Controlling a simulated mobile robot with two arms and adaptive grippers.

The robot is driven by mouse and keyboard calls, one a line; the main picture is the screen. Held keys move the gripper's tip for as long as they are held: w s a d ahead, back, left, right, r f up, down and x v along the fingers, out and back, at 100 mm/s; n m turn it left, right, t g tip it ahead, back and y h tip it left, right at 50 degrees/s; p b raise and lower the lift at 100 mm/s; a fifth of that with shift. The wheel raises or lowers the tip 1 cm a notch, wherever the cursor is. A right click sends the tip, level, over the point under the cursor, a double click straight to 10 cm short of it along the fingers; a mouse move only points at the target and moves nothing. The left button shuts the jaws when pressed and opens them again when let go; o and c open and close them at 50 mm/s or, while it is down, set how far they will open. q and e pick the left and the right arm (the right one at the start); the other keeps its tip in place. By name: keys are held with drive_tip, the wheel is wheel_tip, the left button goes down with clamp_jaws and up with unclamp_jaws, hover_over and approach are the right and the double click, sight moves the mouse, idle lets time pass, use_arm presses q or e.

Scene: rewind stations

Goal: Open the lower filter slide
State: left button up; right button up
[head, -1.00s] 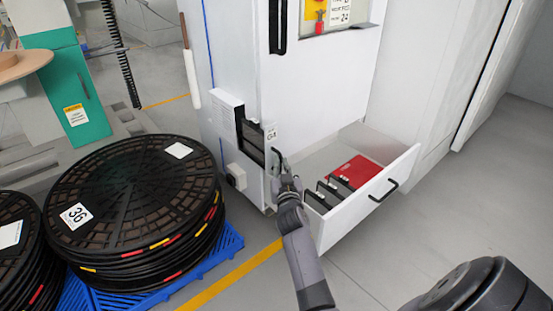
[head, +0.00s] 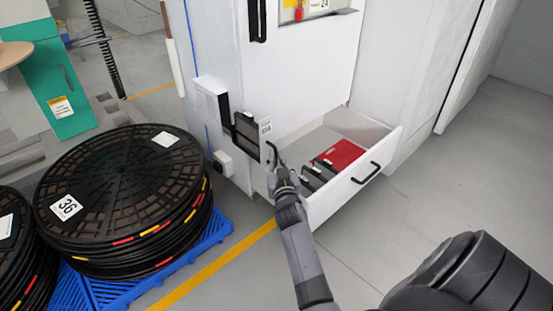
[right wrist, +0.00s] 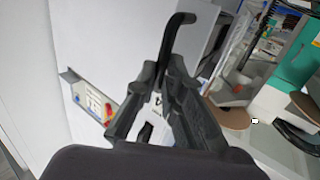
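The lower filter slide (head: 247,135) sticks out of the left side of the white cabinet, low down. Its dark filter face is exposed between the white housing (head: 208,105) and a narrow front panel with a label. A black hooked handle (head: 272,152) is on that front; it also shows in the right wrist view (right wrist: 172,32). My right gripper (head: 282,172) is at this handle. In the right wrist view its two fingers (right wrist: 166,68) close together around the lower end of the handle. My left gripper is not in view.
An open white drawer (head: 347,193) with a red folder (head: 338,155) and dark files lies just right of my gripper. Stacked black reels (head: 120,195) stand on a blue pallet (head: 215,232) at left. Floor with a yellow line (head: 215,266) lies between.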

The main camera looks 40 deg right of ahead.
drive_tip(key=shift+o, duration=0.9)
wheel_tip(320, 180, up, 10)
idle(0.3)
